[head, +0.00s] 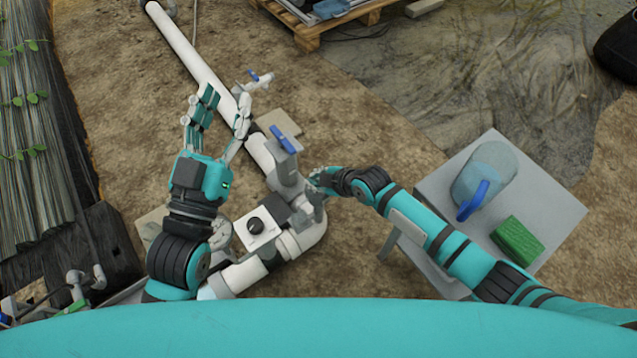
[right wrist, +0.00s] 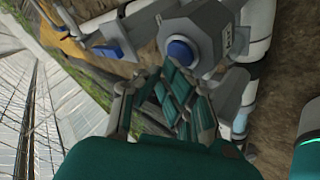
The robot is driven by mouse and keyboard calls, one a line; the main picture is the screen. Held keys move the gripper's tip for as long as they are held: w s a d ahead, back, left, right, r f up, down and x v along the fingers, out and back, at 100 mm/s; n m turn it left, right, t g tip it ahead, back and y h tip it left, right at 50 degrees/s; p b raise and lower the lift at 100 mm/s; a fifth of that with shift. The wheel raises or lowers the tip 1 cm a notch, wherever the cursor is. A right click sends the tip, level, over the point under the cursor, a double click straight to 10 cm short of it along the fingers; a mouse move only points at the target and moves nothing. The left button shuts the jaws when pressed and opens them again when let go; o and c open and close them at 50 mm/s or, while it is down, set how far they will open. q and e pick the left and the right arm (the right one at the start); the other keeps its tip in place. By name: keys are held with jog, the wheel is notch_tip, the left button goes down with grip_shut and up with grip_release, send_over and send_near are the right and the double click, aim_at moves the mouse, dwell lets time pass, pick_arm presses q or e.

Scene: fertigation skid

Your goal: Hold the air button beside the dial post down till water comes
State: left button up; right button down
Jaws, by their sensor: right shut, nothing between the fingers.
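The dial post shows in the head view as a pale square plate with a black knob (head: 255,226), beside the white pipe bend. In the right wrist view a round blue button (right wrist: 180,51) sits on a grey housing (right wrist: 202,22). I cannot pick the button out in the head view. My right gripper (head: 317,180) is shut and empty, close beside the grey valve body (head: 286,172). In the right wrist view its fingers (right wrist: 168,84) lie just short of the button; I cannot tell whether they touch it. My left gripper (head: 224,103) is open and empty above the pipe. No running water shows.
The white pipe (head: 190,57) runs to the upper left, with a small blue-handled tap (head: 255,80).

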pick_arm(q)
jog(key=shift+r, duration=0.3)
jog(key=shift+s, duration=0.1)
pick_arm(e)
jog(key=shift+f, duration=0.15)
dwell(0.4)
pick_arm(q)
jog(key=shift+s+r+t, duration=0.35)
jog(key=shift+r+t, duration=0.45)
jog(key=shift+r, duration=0.1)
pick_arm(e)
jog(key=shift+f, duration=0.3)
dwell(2.6)
jog(key=shift+r, duration=0.1)
dwell(0.8)
jog(key=shift+r, duration=0.4)
pick_arm(q)
notch_tip(320, 180, down, 6)
jog(key=w+g+y+p, duration=0.1)
jog(key=w+g, duration=0.1)
jog(key=g, duration=0.2)
jog(key=shift+a, duration=0.2)
pick_arm(e)
jog(key=shift+r, duration=0.35)
pick_arm(q)
jog(key=shift+f, duration=0.1)
